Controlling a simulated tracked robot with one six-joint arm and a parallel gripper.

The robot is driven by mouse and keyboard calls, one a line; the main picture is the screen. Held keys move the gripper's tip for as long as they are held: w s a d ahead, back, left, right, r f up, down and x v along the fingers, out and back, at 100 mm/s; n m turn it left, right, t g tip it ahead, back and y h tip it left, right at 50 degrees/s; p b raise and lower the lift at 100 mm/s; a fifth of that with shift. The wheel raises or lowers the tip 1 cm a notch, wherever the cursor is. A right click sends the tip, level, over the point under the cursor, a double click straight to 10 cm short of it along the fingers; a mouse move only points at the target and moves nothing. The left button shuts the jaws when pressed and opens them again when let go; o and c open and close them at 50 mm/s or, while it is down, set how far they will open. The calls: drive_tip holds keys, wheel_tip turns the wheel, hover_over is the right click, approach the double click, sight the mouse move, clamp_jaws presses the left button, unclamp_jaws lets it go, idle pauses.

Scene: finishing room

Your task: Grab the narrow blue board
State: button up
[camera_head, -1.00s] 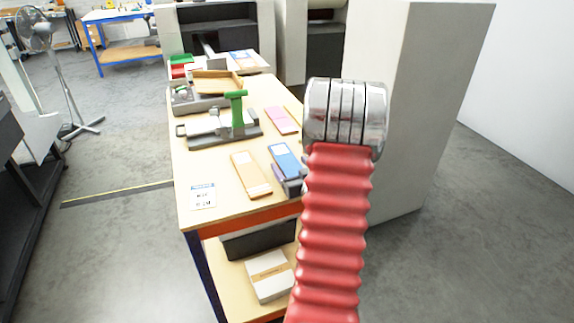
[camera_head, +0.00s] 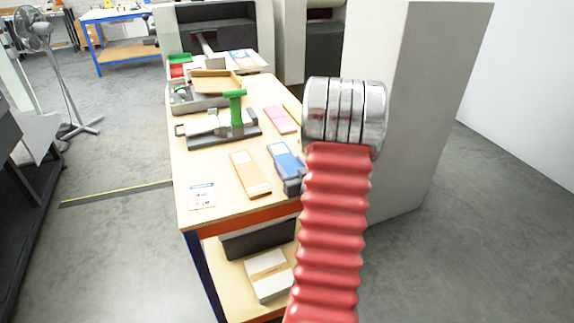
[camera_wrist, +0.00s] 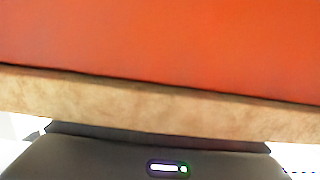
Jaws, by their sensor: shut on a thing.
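The narrow blue board (camera_head: 280,150) lies near the right edge of the bench top in the head view, a pale label near its far end. My gripper (camera_head: 292,183) is at its near end, shut on it. The dark jaws hide that end, and my red arm sleeve hides part of the gripper. The board looks flat on the bench or very close to it; I cannot tell if it is lifted. The wrist view does not show the board, only an orange surface (camera_wrist: 160,40), a tan edge (camera_wrist: 160,103) and my dark gripper body.
A tan board (camera_head: 250,174) lies left of the blue one. A pink board (camera_head: 280,120) lies beyond it. A clamp-like tool with a green handle (camera_head: 236,108) and a grey tray (camera_head: 190,103) stand farther back. A grey pillar (camera_head: 410,110) rises right of the bench.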

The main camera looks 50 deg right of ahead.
sight(290, 165)
wheel_tip(290, 165, up, 10)
idle(0.7)
